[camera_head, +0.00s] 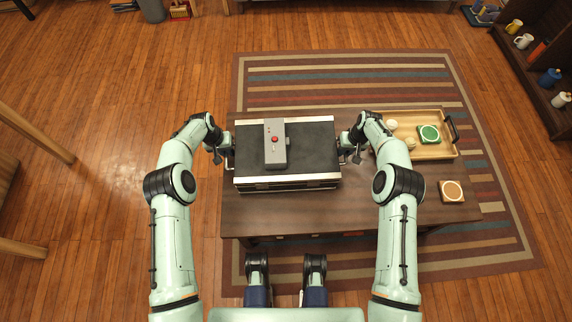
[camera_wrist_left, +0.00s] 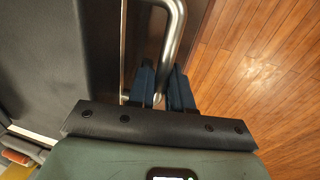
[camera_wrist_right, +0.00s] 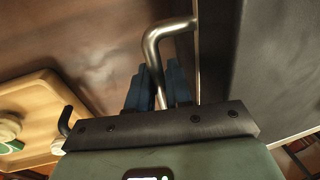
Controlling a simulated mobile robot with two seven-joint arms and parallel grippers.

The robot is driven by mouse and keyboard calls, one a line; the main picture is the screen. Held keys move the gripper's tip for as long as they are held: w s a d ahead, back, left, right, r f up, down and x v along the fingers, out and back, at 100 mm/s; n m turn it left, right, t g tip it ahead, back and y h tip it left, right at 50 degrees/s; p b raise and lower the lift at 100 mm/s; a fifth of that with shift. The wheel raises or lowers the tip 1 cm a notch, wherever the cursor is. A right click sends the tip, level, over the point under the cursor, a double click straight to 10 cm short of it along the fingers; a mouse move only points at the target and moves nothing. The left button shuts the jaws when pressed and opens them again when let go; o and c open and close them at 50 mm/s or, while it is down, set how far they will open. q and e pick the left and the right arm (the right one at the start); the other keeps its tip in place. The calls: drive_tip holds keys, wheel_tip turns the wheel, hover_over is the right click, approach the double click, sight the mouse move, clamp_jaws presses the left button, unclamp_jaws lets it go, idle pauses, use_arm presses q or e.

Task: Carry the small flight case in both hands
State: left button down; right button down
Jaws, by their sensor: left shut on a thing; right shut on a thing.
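The small flight case (camera_head: 310,150) is a dark box with silver edges. It sits over the low brown table in the head view; I cannot tell whether it touches the tabletop. A grey box with a red button (camera_head: 275,145) lies on its lid. My left gripper (camera_head: 227,152) is at the case's left side, its blue fingers shut on a metal bar handle (camera_wrist_left: 172,45). My right gripper (camera_head: 346,150) is at the right side, shut on the other handle (camera_wrist_right: 160,55). The case's dark side also shows in the left wrist view (camera_wrist_left: 45,65) and the right wrist view (camera_wrist_right: 275,70).
A wooden tray (camera_head: 440,151) with a green-topped item (camera_head: 428,134) and small round objects stands right of the case. An orange-topped block (camera_head: 451,191) is near the table's right end. The table's front strip (camera_head: 300,215) is bare. A shelf (camera_head: 535,75) stands far right.

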use_arm(q)
drive_tip(key=shift+w+f, duration=0.1)
drive_tip(key=shift+f, duration=0.1)
use_arm(e)
drive_tip(key=shift+w+a+f, duration=0.1)
drive_tip(key=shift+f, duration=0.15)
use_arm(q)
drive_tip(key=c, duration=1)
unclamp_jaws()
drive_tip(key=shift+s+f, duration=0.1)
drive_tip(key=shift+s, duration=0.1)
drive_tip(key=shift+c, duration=0.2)
use_arm(e)
drive_tip(key=c, duration=1)
unclamp_jaws()
drive_tip(key=shift+f, duration=0.1)
drive_tip(key=shift+c, duration=0.2)
drive_tip(key=shift+r, duration=0.2)
use_arm(q)
wheel_tip(320, 180, up, 12)
drive_tip(key=a, duration=0.2)
drive_tip(key=shift+s+f, duration=0.15)
drive_tip(key=shift+s, duration=0.3)
use_arm(e)
wheel_tip(320, 180, up, 11)
drive_tip(key=s+d, duration=0.1)
drive_tip(key=d, duration=0.1)
drive_tip(key=shift+d+r, duration=0.15)
drive_tip(key=shift+r, duration=0.05)
